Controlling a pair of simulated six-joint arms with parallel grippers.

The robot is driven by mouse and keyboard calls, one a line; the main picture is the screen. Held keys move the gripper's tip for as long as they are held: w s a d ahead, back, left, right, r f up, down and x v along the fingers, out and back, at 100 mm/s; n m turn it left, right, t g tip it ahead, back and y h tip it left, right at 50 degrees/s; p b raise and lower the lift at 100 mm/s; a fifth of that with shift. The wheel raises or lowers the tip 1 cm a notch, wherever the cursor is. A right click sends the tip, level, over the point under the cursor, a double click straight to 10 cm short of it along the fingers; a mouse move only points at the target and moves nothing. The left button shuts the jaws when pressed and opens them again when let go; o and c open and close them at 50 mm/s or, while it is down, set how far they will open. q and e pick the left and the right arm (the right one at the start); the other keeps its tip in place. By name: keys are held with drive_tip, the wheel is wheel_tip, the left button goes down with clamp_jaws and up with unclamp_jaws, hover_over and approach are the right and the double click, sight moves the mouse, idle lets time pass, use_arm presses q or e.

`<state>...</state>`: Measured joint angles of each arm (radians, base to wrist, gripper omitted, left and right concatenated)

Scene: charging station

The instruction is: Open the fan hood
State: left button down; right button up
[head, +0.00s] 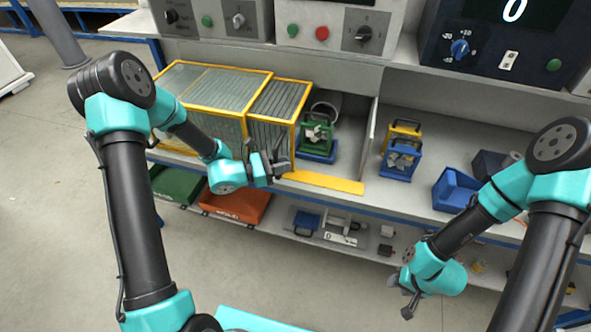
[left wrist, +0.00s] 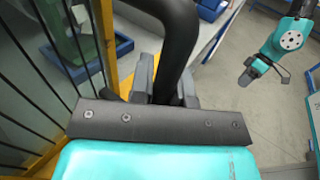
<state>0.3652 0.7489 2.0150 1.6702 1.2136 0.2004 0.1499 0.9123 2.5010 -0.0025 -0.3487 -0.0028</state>
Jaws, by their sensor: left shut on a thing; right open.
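The fan hood has a yellow frame and clear panels, with a large left section (head: 205,90) and a narrower ribbed section (head: 278,100) at its right end. Beside that end, a green fan (head: 316,135) stands uncovered on a blue base. My left gripper (head: 277,163) is at the front of the narrower section. In the left wrist view it is shut on a thick, black, curved handle (left wrist: 172,35), with the yellow frame (left wrist: 107,40) and dark ribs close at left. The fingertips are partly hidden by the handle. My right gripper (head: 405,302) is open and empty, low at the right.
A yellow strip (head: 325,182) runs along the bench's front edge. Control boxes (head: 335,25) line the shelf above. Orange (head: 238,203) and green bins (head: 178,185) sit below.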

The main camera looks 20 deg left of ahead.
use_arm(q)
drive_tip(key=a, duration=0.7)
drive_tip(key=shift+a, duration=0.3)
drive_tip(key=shift+w, duration=0.1)
drive_tip(key=c, duration=1.1)
unclamp_jaws()
drive_tip(key=v, duration=1.7)
drive_tip(key=shift+a, duration=0.15)
